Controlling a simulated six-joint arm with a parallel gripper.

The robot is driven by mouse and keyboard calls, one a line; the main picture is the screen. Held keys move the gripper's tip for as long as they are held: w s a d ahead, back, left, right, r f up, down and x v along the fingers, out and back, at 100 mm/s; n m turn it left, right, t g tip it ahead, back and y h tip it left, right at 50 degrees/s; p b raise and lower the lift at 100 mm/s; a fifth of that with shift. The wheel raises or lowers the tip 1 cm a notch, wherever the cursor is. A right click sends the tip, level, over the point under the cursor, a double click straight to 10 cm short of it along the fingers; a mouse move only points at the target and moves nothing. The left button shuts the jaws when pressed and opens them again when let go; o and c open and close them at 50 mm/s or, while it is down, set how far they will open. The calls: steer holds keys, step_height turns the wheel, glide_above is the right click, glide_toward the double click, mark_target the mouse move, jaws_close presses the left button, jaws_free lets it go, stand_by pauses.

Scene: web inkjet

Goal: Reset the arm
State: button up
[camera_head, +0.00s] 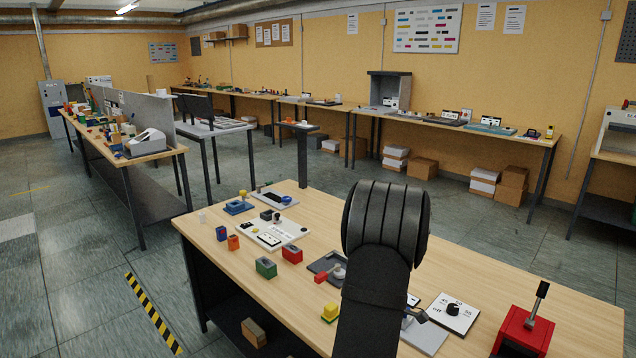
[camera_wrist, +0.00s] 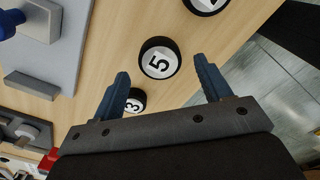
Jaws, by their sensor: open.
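My gripper (camera_wrist: 161,66) is open in the wrist view, its two blue fingers spread wide with nothing held between them. Beyond the fingertips, a black round piece marked 5 (camera_wrist: 159,60) lies on the wooden table. Another black piece marked 3 (camera_wrist: 135,101) shows beside the left finger, partly hidden by it. A third black round piece (camera_wrist: 206,3) is cut off by the top edge. In the head view my dark arm rises over the front table and hides most of the gripper.
The wooden table (camera_head: 330,232) holds a red lever box (camera_head: 523,332), a white dial board (camera_head: 453,312), a green block (camera_head: 266,267), a red block (camera_head: 292,254) and a yellow piece (camera_head: 330,311). A grey plate (camera_wrist: 66,50) shows in the wrist view. The table's back right is clear.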

step_height(320, 180, down, 2)
steer(key=shift+f, duration=0.1)
steer(key=shift+r, duration=1.45)
